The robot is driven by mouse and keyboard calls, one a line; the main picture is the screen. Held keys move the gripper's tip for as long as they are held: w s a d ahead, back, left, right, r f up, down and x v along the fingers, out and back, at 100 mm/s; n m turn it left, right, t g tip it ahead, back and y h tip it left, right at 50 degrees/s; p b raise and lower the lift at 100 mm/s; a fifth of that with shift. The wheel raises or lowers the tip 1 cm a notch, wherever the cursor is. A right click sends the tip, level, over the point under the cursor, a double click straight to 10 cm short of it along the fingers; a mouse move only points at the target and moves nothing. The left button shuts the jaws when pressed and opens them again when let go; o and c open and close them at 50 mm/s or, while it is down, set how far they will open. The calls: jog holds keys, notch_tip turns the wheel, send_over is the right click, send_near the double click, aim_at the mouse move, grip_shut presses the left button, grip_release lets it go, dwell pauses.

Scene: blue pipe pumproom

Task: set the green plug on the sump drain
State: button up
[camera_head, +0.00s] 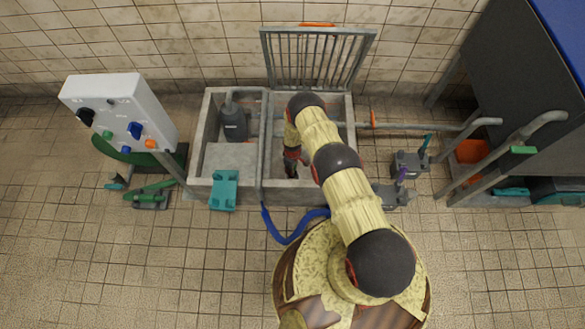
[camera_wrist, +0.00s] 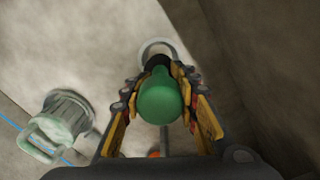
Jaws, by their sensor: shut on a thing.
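In the wrist view my gripper (camera_wrist: 158,80) is shut on the green plug (camera_wrist: 160,99), whose rounded green top faces the camera. A dark part of the plug shows beyond the green top. A pale ring (camera_wrist: 176,44), which looks like the sump drain, lies just beyond the plug on the grey floor. The plug covers part of the ring, and I cannot tell whether the two touch. In the head view my gripper (camera_head: 291,166) reaches down into the right compartment of the concrete sump (camera_head: 226,190); the plug and drain cannot be made out there.
A grey-green fitting with a handle (camera_wrist: 62,126) stands left of my gripper. Sump walls rise close on the right. A dark pump (camera_head: 233,122) stands in the left compartment. An upright grate (camera_head: 315,62) is behind, a control box (camera_head: 120,115) left, pipes (camera_head: 430,126) right.

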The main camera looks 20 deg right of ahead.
jog(key=shift+f, duration=2.65)
jog(key=o, duration=1.2)
jog(key=shift+o, duration=0.6)
jog(key=shift+r, duration=6)
